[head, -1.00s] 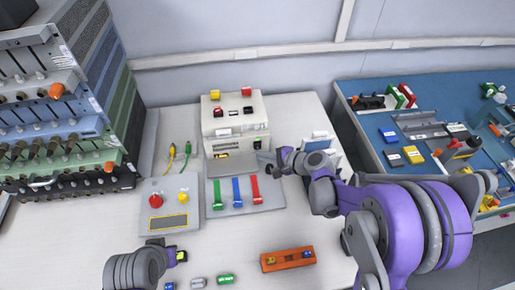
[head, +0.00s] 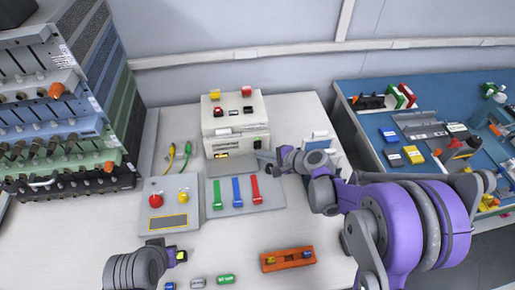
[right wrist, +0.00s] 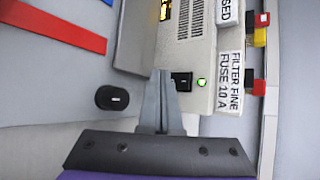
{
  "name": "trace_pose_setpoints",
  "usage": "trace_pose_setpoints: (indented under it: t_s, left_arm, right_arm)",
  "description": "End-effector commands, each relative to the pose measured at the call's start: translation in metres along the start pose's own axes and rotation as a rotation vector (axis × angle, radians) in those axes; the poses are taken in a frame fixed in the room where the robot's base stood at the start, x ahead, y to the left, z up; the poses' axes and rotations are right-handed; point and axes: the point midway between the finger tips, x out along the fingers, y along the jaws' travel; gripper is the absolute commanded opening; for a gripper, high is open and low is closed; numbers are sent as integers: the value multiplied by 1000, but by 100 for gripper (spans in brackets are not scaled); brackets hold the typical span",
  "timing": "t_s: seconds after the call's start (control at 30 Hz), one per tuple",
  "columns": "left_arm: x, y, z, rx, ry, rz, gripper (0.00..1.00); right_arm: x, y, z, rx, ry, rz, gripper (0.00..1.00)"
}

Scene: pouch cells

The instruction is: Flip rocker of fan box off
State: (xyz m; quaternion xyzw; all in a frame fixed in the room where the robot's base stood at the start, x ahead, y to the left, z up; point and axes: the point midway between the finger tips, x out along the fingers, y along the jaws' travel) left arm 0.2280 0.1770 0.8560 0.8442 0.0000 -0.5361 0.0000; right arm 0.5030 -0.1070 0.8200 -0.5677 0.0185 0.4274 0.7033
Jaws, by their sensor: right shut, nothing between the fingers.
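A cream box (head: 233,113) with vent slots stands at the back middle of the table; no label that I can read names it a fan box. In the right wrist view the box (right wrist: 203,50) shows a small black rocker (right wrist: 181,82) beside a round green light (right wrist: 202,82). Which way the rocker is tilted I cannot tell. My right gripper (right wrist: 162,76) is shut and empty, its tips just left of the rocker; contact is unclear. In the head view the right gripper (head: 264,157) is at the box's right front. My left gripper (head: 180,256) is low left, its jaws unclear.
A grey panel with green, blue and red bars (head: 237,191) lies before the box. A panel with a red button (head: 156,199) is left of it. An orange holder (head: 288,260) lies in front. A black rounded piece (right wrist: 111,98) is left of my right fingers.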

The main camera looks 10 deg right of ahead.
Motion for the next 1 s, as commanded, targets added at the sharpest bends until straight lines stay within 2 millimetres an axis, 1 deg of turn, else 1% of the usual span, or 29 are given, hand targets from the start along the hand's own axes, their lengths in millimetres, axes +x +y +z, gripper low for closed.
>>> trace_pose_setpoints:
  t_s: [0.13,1.0]
  left_arm:
    - [2,0,1,0,-1,0,0]
    - [3,0,2,0,-1,0,0]
  right_arm:
    - [4,-2,-2,0,0,0,0]
    - [8,-5,-5,0,0,0,0]
